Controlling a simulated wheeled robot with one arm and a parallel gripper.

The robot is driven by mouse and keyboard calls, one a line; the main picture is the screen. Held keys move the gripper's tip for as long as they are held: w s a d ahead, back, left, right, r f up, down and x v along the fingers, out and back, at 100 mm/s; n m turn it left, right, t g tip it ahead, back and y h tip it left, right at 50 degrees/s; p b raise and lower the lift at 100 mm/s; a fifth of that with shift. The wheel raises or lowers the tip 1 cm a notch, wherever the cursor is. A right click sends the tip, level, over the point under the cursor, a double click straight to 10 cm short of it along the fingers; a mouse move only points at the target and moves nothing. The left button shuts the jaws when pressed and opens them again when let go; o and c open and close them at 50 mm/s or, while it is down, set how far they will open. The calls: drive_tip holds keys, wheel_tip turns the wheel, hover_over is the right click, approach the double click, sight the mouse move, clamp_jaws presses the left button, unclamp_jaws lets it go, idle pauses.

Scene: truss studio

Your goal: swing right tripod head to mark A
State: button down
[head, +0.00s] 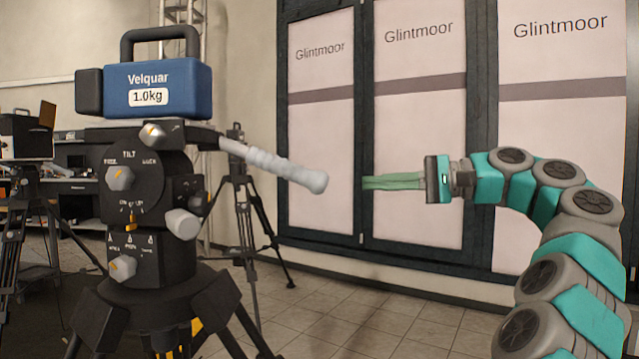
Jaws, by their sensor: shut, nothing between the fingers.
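A black tripod head (145,185) stands at the left on a tripod, with dials marked TILT and smaller lettering below. A blue block (160,93) labelled "Velquar 1.0kg", with a black carry handle, sits on top of it. A pan handle with a pale grip (275,165) reaches right and slightly down from the head. My gripper (366,183) is shut and empty, pointing left, to the right of the grip's end and apart from it. The small letters near the base dial are too small to read surely, so I cannot tell which is mark A.
Another tripod (240,200) stands behind the head, and a further one (30,225) is at the far left. A dark-framed panel wall marked "Glintmoor" (419,130) stands behind my gripper. The tiled floor (370,325) between the head and my arm is clear.

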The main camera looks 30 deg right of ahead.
sight(328, 186)
drive_tip(key=shift+w+a, duration=0.5)
drive_tip(key=shift+a, duration=0.95)
drive_tip(key=shift+w+a, duration=0.5)
drive_tip(key=shift+a, duration=0.9)
drive_tip(key=shift+w+a, duration=0.5)
drive_tip(key=shift+a, duration=0.95)
drive_tip(key=shift+s+a+m+t+h+b, duration=0.2)
drive_tip(key=shift+s+m+t+h+b, duration=0.2)
drive_tip(key=shift+s, duration=0.4)
drive_tip(key=shift+s+a+m+t+h+b, duration=0.3)
drive_tip(key=shift+s+b, duration=0.2)
drive_tip(key=shift+s, duration=0.3)
drive_tip(key=shift+s+a+m+t+h+b, duration=0.1)
drive_tip(key=shift+s+m+t+h+b, duration=0.15)
drive_tip(key=shift+s+h+b, duration=0.4)
drive_tip(key=s+a+m+t+h+b, duration=0.1)
drive_tip(key=s+a+m+t+h, duration=0.1)
drive_tip(key=s, duration=0.6)
drive_tip(key=a+m+h, duration=0.1)
drive_tip(key=a+h, duration=0.1)
drive_tip(key=shift+a+m+t, duration=0.3)
drive_tip(key=shift+m+t, duration=0.05)
drive_tip(key=shift+w+d+h, duration=0.1)
drive_tip(key=shift+w+h, duration=0.05)
drive_tip(key=shift+h, duration=0.1)
